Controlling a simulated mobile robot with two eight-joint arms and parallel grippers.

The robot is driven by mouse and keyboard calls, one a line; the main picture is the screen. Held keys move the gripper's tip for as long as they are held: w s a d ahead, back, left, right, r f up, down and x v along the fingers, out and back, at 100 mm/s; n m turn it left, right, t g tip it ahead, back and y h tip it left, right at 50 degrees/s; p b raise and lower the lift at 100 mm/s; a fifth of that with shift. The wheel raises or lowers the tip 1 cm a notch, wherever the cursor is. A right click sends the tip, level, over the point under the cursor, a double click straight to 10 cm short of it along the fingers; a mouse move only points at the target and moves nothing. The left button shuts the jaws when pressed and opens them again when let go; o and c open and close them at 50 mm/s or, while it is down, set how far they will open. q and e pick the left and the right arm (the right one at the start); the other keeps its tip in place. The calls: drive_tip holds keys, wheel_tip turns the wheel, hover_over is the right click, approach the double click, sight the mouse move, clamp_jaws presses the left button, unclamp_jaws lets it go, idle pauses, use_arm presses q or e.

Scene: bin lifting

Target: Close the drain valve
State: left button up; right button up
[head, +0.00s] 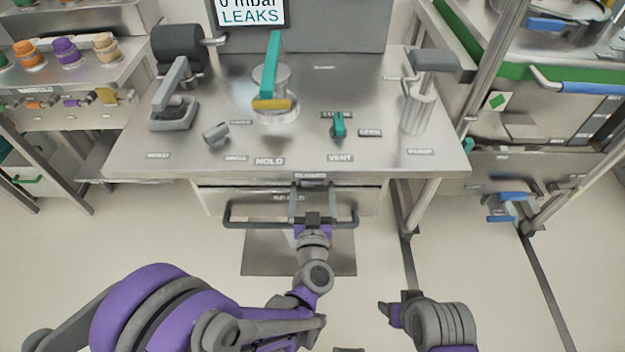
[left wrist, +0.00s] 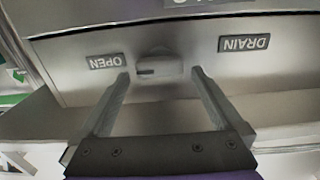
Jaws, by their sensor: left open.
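The drain valve knob (left wrist: 160,71) is a small grey block on a steel face in the left wrist view. It lies horizontally, with a dark mark at its OPEN-label end. The OPEN label (left wrist: 106,62) and the DRAIN label (left wrist: 244,43) appear upside down on either side. My left gripper (left wrist: 160,76) is open, one finger on each side of the knob, with gaps visible. In the head view my left gripper (head: 313,190) is at the bench's front edge, below a CLOSED label (head: 311,176); the knob is hidden there. My right gripper (head: 393,309) shows only partly, low right of centre.
The steel bench (head: 300,150) carries a teal-handled HOLD valve (head: 272,75), a teal VENT knob (head: 339,126) and grey levers at both sides. A dark bar handle (head: 255,223) runs below the bench edge, close to my left gripper. Open floor surrounds my arms.

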sight(312, 184)
use_arm(q)
drive_tip(key=shift+w, duration=1.75)
drive_tip(key=c, duration=1.2)
drive_tip(key=shift+c, duration=0.2)
